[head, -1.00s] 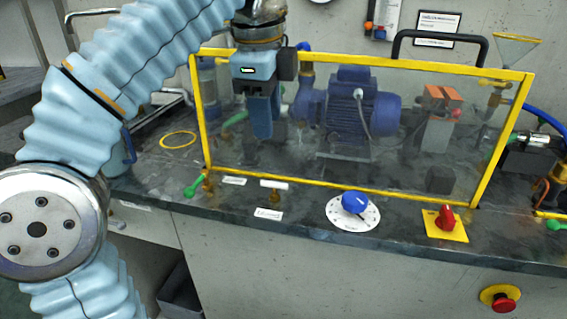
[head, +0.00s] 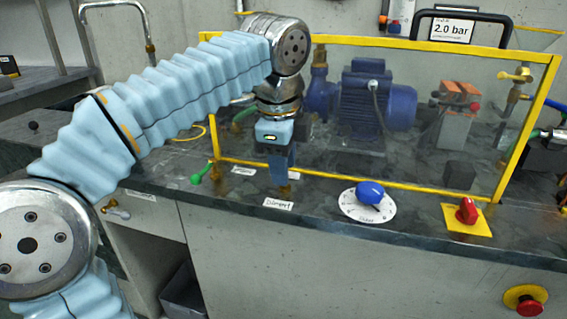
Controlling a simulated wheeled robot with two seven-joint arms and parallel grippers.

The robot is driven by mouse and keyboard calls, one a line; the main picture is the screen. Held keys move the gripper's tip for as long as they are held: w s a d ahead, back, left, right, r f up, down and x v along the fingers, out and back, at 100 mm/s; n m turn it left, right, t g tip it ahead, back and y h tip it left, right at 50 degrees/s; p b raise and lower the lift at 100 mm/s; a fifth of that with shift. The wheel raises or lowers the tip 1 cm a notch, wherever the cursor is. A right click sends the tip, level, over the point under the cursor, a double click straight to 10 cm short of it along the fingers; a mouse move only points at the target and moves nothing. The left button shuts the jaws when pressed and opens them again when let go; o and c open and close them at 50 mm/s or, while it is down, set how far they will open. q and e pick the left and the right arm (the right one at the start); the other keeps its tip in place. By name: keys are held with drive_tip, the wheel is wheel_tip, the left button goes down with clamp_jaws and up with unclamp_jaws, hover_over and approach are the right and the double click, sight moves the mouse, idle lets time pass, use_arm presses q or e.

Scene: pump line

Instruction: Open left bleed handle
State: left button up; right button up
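A small green lever handle (head: 202,173) sits on a brass fitting at the left front corner of the yellow-framed guard, above the bench's front edge. It looks like the left bleed handle, but no label I can read confirms this. My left gripper (head: 279,180) points down in front of the guard's lower bar, to the right of the green handle and apart from it. Its fingers show edge-on, so their gap cannot be seen. It covers the spot where a small white piece lay on the bench. My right gripper is out of view.
The clear guard (head: 380,190) covers a blue pump motor (head: 366,100). A blue knob (head: 370,193) on a white dial and a red switch (head: 466,211) stand along the bench front. A red stop button (head: 528,306) is on the cabinet. Small labels lie near the gripper.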

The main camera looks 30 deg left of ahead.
use_arm(q)
clamp_jaws()
drive_tip(key=n+p, duration=0.1)
drive_tip(key=n, duration=0.1)
drive_tip(key=n+p, duration=0.1)
drive_tip(key=p, duration=0.1)
drive_tip(key=shift+d+r+n+y, duration=0.1)
drive_tip(key=shift+r+n+y, duration=0.1)
drive_tip(key=shift+n+y, duration=0.15)
drive_tip(key=n+g+p, duration=0.1)
drive_tip(key=n+p, duration=0.2)
drive_tip(key=n, duration=0.1)
drive_tip(key=shift+w+d+n+y, duration=0.1)
drive_tip(key=shift+n+y, duration=0.15)
drive_tip(key=n+p, duration=0.1)
drive_tip(key=n, duration=0.2)
drive_tip(key=shift+f+n+g, duration=0.1)
drive_tip(key=shift+n+g, duration=0.2)
drive_tip(key=n, duration=0.3)
drive_tip(key=n+g, duration=0.1)
drive_tip(key=n, duration=0.1)
drive_tip(key=shift+w+d+n, duration=0.1)
drive_tip(key=shift+w+n, duration=0.1)
drive_tip(key=shift+n, duration=0.2)
